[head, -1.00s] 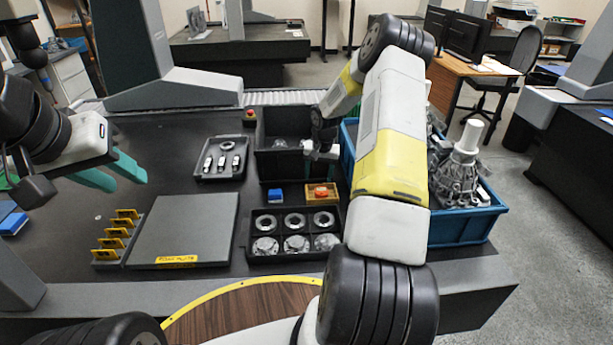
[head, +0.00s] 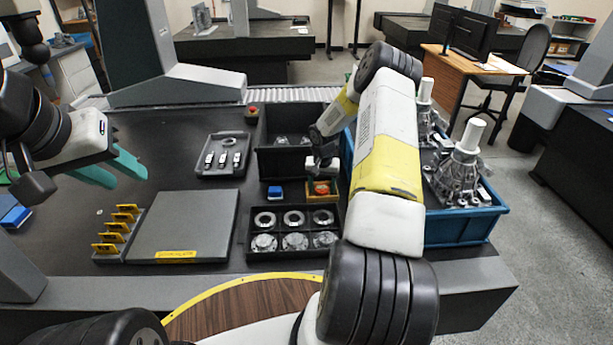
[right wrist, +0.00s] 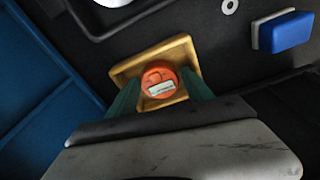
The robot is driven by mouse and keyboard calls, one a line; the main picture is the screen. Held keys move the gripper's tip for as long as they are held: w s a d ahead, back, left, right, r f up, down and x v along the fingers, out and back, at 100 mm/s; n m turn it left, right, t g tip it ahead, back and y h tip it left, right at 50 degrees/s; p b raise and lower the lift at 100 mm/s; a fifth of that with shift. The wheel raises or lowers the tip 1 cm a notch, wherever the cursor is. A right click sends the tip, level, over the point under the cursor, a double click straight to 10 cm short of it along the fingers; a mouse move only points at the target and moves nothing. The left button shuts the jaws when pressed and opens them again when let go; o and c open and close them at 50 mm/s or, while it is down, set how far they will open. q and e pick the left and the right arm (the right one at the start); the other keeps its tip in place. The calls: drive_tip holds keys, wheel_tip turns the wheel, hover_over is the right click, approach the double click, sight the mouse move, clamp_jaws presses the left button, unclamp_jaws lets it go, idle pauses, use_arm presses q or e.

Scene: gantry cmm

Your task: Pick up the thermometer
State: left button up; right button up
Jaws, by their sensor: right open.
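The thermometer looks like a small round orange device with a pale display (right wrist: 160,84). It sits in a small wooden tray (right wrist: 181,48), and it also shows in the head view (head: 321,188). My right gripper (right wrist: 160,98) is open, with its green fingers on either side of the orange device at the tray. I cannot tell whether the fingers touch it. In the head view my right gripper (head: 322,174) is over the back of the tray. My left gripper (head: 122,172) is open and empty over the left of the table.
A blue block (head: 275,193) lies just left of the wooden tray. A black tray of metal rings (head: 248,243) is in front, a black divided bin (head: 262,160) behind. A blue crate (head: 462,230) of castings stands close on the right. A grey plate (head: 185,225) lies left.

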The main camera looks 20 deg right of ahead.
drive_tip(key=c, duration=1.2)
drive_tip(key=shift+r, duration=0.1)
